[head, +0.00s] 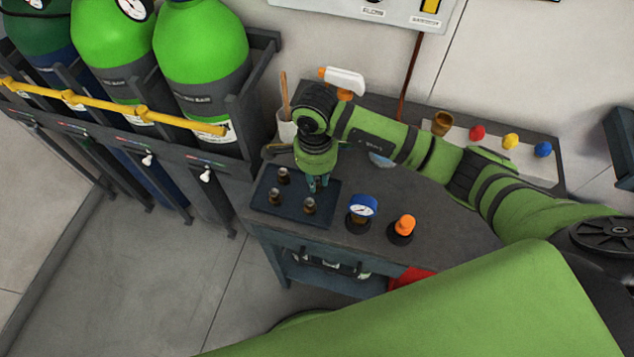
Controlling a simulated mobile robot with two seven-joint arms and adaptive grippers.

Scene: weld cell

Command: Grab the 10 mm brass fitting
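A dark tray (260,206) lies on the left part of the grey workbench. Three small brown, brass-like fittings stand upright in it: a back fitting (283,175), a left fitting (274,196) and a front fitting (309,205). I cannot read their sizes. My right gripper (318,185) points down over the tray's back right part, its two fingers showing a little apart. Whether another fitting is between the fingers is hidden. My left gripper is not in view.
On the workbench (450,223), a blue gauge (361,208) and an orange-capped part (403,227) stand right of the tray. A spray bottle (343,80) and coloured items, including a red one (477,132), stand behind. Green gas cylinders (200,45) are racked left.

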